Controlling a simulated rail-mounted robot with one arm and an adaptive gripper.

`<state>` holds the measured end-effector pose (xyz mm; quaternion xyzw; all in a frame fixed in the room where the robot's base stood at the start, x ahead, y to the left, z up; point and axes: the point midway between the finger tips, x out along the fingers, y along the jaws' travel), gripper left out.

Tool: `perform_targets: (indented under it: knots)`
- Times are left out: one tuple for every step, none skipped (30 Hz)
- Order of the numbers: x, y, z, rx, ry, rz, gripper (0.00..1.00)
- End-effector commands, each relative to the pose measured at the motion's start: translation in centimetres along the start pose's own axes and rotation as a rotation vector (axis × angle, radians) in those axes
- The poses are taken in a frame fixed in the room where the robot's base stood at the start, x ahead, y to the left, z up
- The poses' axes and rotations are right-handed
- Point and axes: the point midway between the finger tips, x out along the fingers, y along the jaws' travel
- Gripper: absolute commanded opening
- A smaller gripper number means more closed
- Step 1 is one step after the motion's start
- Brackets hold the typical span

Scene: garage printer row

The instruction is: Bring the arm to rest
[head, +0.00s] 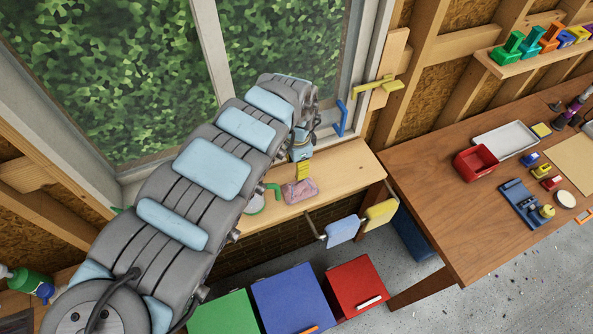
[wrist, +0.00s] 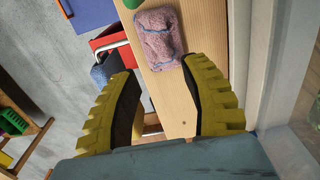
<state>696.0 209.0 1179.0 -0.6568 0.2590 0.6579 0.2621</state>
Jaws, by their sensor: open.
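My arm reaches from the lower left across the window in the head view and bends down at its far end. My gripper (head: 303,172) points down over the wooden sill shelf (head: 345,167). In the wrist view its two yellow ribbed fingers (wrist: 158,67) are spread apart, with nothing between them. A pink, worn-looking pad (head: 299,191) lies on the shelf below the gripper. It also shows beyond the fingertips in the wrist view (wrist: 159,37). In the head view I cannot make out both fingers.
The window frame (head: 213,60) stands close behind my arm. A blue handle (head: 341,119) and yellow latch (head: 378,87) are right of the gripper. Blue and yellow cloths (head: 342,230) hang at the shelf's front. Green, blue and red bins (head: 357,283) stand below. A cluttered workbench (head: 440,215) is right.

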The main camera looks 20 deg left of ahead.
Motion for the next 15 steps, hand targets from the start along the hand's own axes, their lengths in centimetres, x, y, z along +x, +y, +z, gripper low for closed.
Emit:
perform_targets:
  knots:
    - [-0.33,-0.08,0.04,0.0,-0.001,-0.002,0.46]
    - [-0.44,-0.08,0.04,0.0,-0.001,-0.002,0.46]
    - [-0.56,-0.07,0.05,0.0,-0.001,-0.002,0.46]
    - [-0.62,-0.07,0.05,0.0,-0.001,-0.002,0.46]
    - [-0.66,-0.06,0.05,0.0,-0.001,-0.002,0.46]
    - [-0.7,-0.05,0.05,0.0,-0.001,-0.001,0.46]
    - [-0.7,-0.04,0.05,0.0,-0.001,-0.001,0.46]
    - [-0.7,-0.03,0.05,0.0,-0.001,-0.001,0.46]
    - [-0.69,-0.02,0.05,0.0,-0.001,0.0,0.46]
    - [-0.69,-0.02,0.05,0.0,-0.001,0.0,0.46]
    - [-0.68,-0.01,0.05,0.0,-0.001,0.0,0.46]
    - [-0.68,-0.01,0.05,0.0,-0.001,0.0,0.46]
    - [-0.67,-0.01,0.05,0.0,-0.001,0.0,0.46]
    - [-0.67,-0.01,0.05,0.0,-0.001,0.0,0.46]
    - [-0.67,-0.01,0.05,0.0,-0.001,0.0,0.46]
